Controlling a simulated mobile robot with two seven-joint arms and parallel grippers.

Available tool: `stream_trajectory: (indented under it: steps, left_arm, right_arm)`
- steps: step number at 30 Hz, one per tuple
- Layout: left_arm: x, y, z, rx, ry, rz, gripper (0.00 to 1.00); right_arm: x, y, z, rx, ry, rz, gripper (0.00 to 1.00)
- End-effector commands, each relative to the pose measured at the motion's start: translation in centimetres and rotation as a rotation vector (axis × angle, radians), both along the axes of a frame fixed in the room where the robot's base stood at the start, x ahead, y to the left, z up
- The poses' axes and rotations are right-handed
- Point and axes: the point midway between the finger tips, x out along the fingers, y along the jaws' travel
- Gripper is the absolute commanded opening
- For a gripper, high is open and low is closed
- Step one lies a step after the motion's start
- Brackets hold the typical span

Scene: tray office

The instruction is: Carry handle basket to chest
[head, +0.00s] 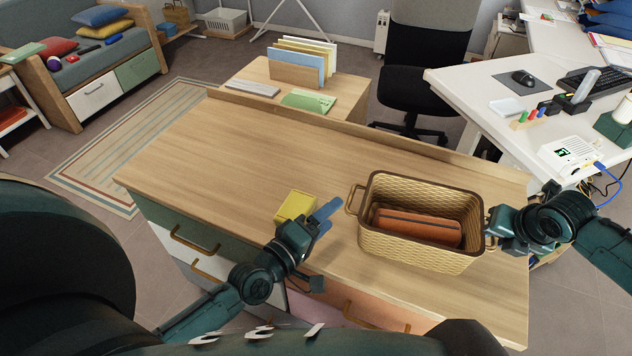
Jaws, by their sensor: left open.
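The woven handle basket (420,250) stands upright on the wooden top of the chest of drawers (240,150), towards its right end. A brown-orange item lies inside it. Its left handle (355,199) is free in view. My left gripper (325,218) is open and empty, left of the basket and apart from it, beside a yellow box. My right gripper (490,228) is at the basket's right side, where the other handle is mostly hidden behind it. Its fingers are too covered to show whether they are closed.
The yellow box (296,206) lies on the chest top near my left gripper. The left and back of the top are clear. A low cabinet with a file holder (297,74) stands behind, a black chair (415,90) beyond, and a white desk (480,100) at the right.

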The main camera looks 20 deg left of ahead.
Motion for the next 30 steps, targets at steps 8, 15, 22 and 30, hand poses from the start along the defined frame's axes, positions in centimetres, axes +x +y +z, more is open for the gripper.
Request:
stream_trajectory:
  steps: [8,15,22,30]
  left_arm:
    - [-0.94,0.32,0.13,-0.001,-0.001,0.001,0.69]
    - [-0.9,0.32,0.11,0.0,-0.001,0.001,0.69]
    - [-0.89,0.31,0.1,0.0,-0.001,0.001,0.69]
    - [-0.89,0.3,0.1,0.0,-0.001,0.001,0.69]
  right_arm:
    - [0.0,-0.06,-0.03,-0.001,0.0,0.0,0.32]
    - [-0.01,-0.07,-0.04,-0.001,0.001,-0.001,0.41]
    - [0.0,-0.04,-0.02,-0.001,0.0,0.0,0.6]
    - [0.0,-0.01,0.0,0.0,0.0,0.0,0.68]
